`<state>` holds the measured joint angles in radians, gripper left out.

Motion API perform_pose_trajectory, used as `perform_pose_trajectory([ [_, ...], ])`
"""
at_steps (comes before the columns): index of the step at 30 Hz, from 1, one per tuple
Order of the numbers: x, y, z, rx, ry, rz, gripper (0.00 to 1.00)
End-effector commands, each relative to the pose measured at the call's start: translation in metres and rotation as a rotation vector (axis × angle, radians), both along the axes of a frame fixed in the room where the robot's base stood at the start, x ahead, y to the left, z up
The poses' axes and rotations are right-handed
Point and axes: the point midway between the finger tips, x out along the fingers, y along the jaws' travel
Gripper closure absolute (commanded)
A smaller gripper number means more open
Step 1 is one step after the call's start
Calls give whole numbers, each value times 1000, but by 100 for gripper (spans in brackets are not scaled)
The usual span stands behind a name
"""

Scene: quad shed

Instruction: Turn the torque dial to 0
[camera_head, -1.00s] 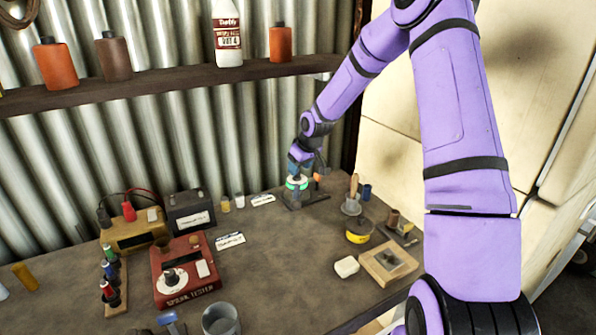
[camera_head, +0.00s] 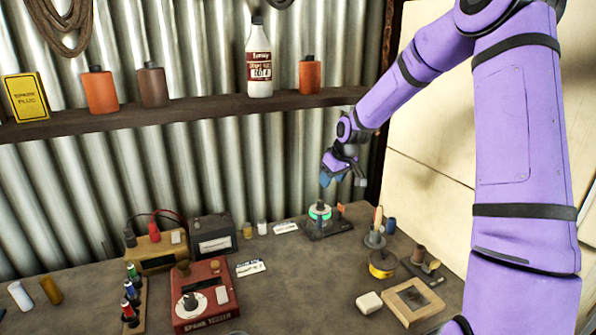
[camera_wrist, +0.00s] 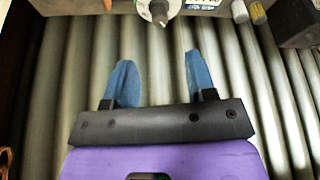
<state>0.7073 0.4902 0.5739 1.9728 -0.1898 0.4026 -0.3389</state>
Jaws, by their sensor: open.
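The round dial (camera_head: 320,212), with a pale top and a green ring, sits on a dark base plate (camera_head: 342,226) at the back of the bench; I take it as the torque dial. Its markings are too small to read. My gripper (camera_head: 345,180) hangs above it and slightly right, apart from it. In the wrist view, my gripper's blue fingers (camera_wrist: 158,62) are spread with nothing between them. A pale round part with a grey tip, probably the dial (camera_wrist: 158,10), is cut off at the top edge there.
Right of the dial are a yellow tin (camera_head: 382,266) and a wooden tray (camera_head: 413,302). A shelf with bottles (camera_head: 200,110) runs along the corrugated wall. The bench middle is clear.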

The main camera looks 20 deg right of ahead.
Motion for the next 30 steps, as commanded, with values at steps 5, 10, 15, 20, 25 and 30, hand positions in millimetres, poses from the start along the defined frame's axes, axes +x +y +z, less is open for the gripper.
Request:
perform_pose_trajectory([
  [5,-1,1,2,-2,0,0,49],
  [10,-16,13,22,-39,12,0,49],
  [15,-49,34,61,-100,29,-17,49],
  [20,-86,53,96,-144,34,-47,49],
  [25,-130,71,131,-175,28,-85,49],
  [30,-176,86,160,-186,13,-127,49],
])
